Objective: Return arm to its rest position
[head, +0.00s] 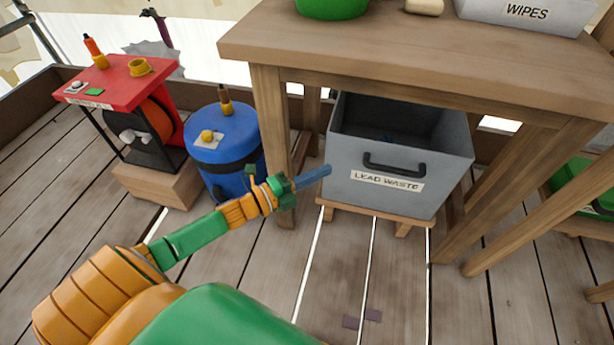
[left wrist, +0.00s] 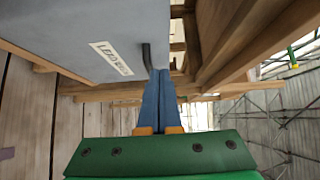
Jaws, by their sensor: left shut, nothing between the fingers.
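My left gripper (head: 314,176) reaches in from the lower left of the head view, with its blue fingers together and nothing between them. The fingertips appear just left of the grey lead waste bin (head: 345,187) in that view. In the left wrist view the shut fingers (left wrist: 159,78) point up the middle, and the bin (left wrist: 75,40) with its dark handle shows beyond and to the left. Whether the fingers touch the bin cannot be told. My right gripper is not in view.
A wooden table (head: 420,50) stands over the bin, its legs on both sides. A blue drum (head: 224,150) and a red-topped machine (head: 120,80) stand at left. A wipes box (head: 525,12) and a green bowl (head: 332,8) sit on the table. The plank floor in front is mostly clear.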

